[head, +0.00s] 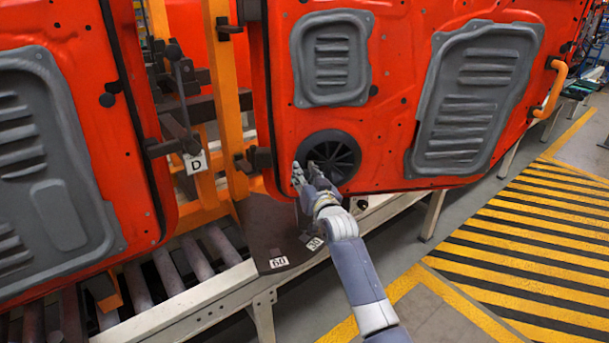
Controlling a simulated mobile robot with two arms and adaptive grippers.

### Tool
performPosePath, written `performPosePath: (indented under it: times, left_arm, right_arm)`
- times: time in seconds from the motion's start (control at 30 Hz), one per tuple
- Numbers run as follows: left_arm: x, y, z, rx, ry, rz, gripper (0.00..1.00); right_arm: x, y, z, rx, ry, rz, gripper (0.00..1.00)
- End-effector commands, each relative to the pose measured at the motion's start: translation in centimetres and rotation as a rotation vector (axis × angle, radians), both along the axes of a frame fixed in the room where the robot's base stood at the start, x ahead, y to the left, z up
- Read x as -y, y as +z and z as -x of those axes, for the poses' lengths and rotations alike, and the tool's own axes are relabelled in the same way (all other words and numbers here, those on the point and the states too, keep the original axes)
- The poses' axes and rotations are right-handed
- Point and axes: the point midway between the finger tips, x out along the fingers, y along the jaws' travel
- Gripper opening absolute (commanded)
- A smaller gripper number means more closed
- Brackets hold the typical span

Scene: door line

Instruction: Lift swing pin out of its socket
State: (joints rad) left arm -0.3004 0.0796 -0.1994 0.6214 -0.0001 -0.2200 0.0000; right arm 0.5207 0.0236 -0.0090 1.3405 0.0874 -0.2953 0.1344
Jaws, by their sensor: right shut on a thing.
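My right gripper (308,178) reaches in from the lower right and is shut, in front of the round black vent of the orange-red door panel (395,120). The swing pin is in its grasp, mostly hidden by the fingers and wrist. Below the hand is a dark brown plate (262,235) with white number labels, one reading 60 (279,262). The pin's socket is hidden, so I cannot tell how far the pin stands in it. My left gripper is not in view.
Another orange-red door panel (110,60) hangs at the left. A post with orange uprights (228,100) and a D label (195,162) stands between the panels. A roller conveyor (200,285) runs below. Yellow-black striped floor (530,240) lies clear at the right.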

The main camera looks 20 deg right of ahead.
Motion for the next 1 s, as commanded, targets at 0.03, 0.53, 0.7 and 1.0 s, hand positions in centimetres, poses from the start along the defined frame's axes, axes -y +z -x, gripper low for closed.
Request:
performPosePath:
  times: [0.03,0.53,0.7,1.0]
  left_arm:
    - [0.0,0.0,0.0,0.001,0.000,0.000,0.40]
    - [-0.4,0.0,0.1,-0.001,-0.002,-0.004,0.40]
    - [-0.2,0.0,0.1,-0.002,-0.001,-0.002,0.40]
    - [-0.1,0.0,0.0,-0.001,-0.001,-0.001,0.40]
  right_arm:
    - [0.0,0.5,0.0,0.010,-0.001,0.000,0.00]
    - [0.0,0.2,0.0,0.006,0.000,0.000,0.49]
    - [0.0,0.2,0.8,0.006,0.000,0.000,0.49]
    - [0.1,0.2,5.0,0.007,0.000,0.000,0.49]
